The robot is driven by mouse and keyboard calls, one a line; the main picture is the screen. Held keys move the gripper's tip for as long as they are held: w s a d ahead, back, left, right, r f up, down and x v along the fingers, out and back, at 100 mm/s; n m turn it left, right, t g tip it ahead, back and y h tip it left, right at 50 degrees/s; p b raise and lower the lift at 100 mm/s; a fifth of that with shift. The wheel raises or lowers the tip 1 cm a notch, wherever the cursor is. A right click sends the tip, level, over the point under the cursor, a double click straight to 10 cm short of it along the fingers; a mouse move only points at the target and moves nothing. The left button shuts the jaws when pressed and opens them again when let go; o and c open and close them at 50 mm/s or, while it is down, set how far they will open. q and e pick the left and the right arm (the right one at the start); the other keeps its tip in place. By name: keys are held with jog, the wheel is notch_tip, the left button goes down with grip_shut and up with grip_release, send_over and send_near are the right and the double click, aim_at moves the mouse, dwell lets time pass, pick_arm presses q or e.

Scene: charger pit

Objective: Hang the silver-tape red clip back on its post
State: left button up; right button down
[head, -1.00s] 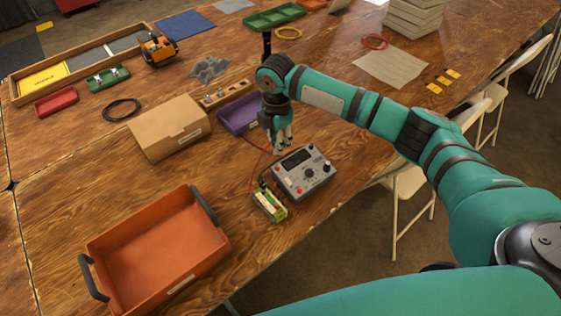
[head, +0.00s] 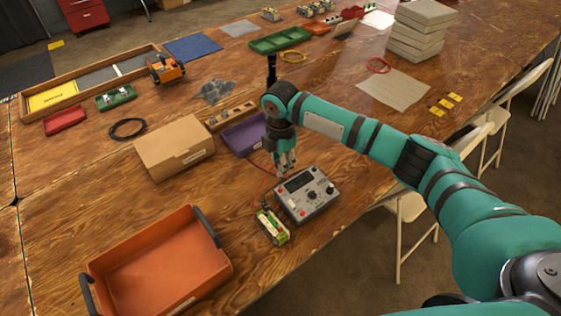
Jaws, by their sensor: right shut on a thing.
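My right gripper (head: 286,168) points down just behind the back left edge of the grey charger (head: 318,200), a box with a dark display and several knobs. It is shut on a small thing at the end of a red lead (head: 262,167). That fits the red clip, but the fingers hide it and no silver tape can be made out. A green and yellow battery pack (head: 273,228) lies at the charger's left front side. The post cannot be told apart at this size. My left gripper is not in view.
A purple tray (head: 240,139) and a cardboard box (head: 173,150) stand left of the gripper. An orange bin (head: 155,262) is at the front left. A wooden strip with several sockets (head: 232,115) lies behind.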

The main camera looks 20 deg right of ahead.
jog(key=shift+f+b, duration=1.1)
jog(key=shift+f, duration=1.95)
jog(key=shift+p, duration=0.4)
jog(key=shift+f+p, duration=0.15)
jog(key=shift+p, duration=0.3)
jog(key=c, duration=1.2)
grip_release()
jog(key=shift+o, duration=1)
